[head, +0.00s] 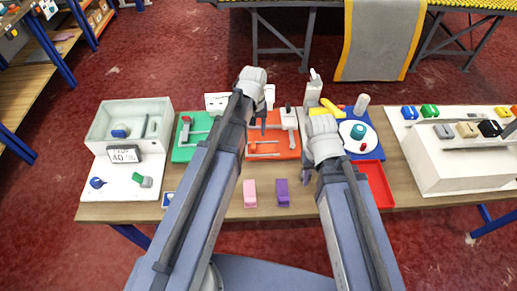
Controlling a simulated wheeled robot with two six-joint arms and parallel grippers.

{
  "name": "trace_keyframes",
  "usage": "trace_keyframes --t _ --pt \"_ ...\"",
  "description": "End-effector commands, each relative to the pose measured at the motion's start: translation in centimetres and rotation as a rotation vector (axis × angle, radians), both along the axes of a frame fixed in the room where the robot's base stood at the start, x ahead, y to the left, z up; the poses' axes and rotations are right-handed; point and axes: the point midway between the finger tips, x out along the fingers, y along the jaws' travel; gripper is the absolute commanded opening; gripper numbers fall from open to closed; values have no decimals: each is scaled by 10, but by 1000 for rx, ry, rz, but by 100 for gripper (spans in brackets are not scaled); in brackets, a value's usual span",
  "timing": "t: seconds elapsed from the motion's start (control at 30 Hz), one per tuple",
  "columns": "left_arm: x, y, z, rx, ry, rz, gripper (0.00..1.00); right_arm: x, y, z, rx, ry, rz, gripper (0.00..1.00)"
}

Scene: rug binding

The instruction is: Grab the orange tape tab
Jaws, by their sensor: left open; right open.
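A small orange piece (502,112), which may be the orange tape tab, shows at the far right of the head view, behind a black block on the white unit. It is too small to make out clearly. My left gripper (264,98) is above the back of the orange mat (291,151), far to the left of that piece and mostly hidden by its own wrist. My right gripper (307,175) is over the table beside the red tray, also largely hidden by its arm. Both are open, and I see nothing held.
A red tray (376,184), pink block (250,193) and purple block (282,193) lie towards the front. A grey-white basin (101,126) stands left. Bare wood shows along the front edge.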

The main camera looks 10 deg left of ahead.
Motion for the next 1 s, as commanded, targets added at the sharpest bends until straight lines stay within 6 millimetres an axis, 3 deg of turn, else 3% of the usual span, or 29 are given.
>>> trace_keyframes --t 0.17,0.43,0.73,1.0 --pt "0 0 -3 -1 0 3 57 0 0 -3 0 0 0 50" --pt "0 1 -26 -1 0 2 57 0 0 -26 0 0 -1 50" --pt "1 1 -31 -1 0 2 57 0 0 -31 0 0 -1 50" --pt "3 7 -61 -1 0 2 57 0 0 -61 0 0 -1 50"
